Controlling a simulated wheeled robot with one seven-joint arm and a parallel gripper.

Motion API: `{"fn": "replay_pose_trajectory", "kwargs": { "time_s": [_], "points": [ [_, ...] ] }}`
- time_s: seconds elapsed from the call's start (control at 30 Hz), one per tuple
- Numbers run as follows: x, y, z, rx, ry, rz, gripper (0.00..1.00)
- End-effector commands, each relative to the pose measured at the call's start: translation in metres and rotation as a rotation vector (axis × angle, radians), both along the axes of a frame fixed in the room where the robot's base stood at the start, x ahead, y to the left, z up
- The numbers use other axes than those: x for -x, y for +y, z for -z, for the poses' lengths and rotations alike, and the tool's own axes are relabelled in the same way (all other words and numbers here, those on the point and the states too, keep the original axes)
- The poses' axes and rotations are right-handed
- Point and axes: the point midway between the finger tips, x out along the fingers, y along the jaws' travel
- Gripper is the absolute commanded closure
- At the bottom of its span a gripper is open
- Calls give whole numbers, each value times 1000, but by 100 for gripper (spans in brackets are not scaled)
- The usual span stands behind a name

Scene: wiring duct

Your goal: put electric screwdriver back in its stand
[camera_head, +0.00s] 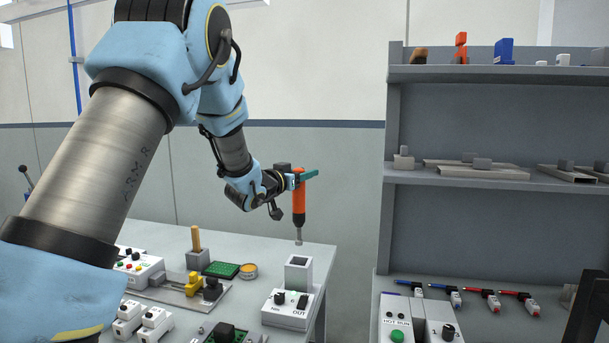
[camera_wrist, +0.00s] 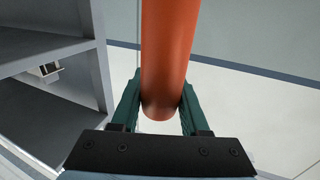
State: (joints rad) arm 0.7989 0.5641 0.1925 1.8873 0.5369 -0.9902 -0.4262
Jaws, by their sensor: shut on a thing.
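A white box marked OUT (camera_head: 287,311) stands in front of the block. A grey block with a yellow handle (camera_head: 197,258), a green board (camera_head: 221,269) and a round tin (camera_head: 248,271) lie to the left. A grey shelf unit (camera_head: 392,130) rises at the right.

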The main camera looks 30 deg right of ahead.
Motion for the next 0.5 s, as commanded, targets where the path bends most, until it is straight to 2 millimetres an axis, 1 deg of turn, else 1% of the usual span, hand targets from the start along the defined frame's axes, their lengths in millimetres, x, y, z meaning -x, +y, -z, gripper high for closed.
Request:
{"fn": "replay_pose_trajectory", "kwargs": {
  "time_s": [0.03,0.33,0.4,0.5],
  "points": [
    [0,0,9,2,-1,0,100],
    [0,0,37,2,-1,0,100],
    [0,0,33,2,-2,0,100],
    [0,0,32,2,-2,0,100]
  ]
}}
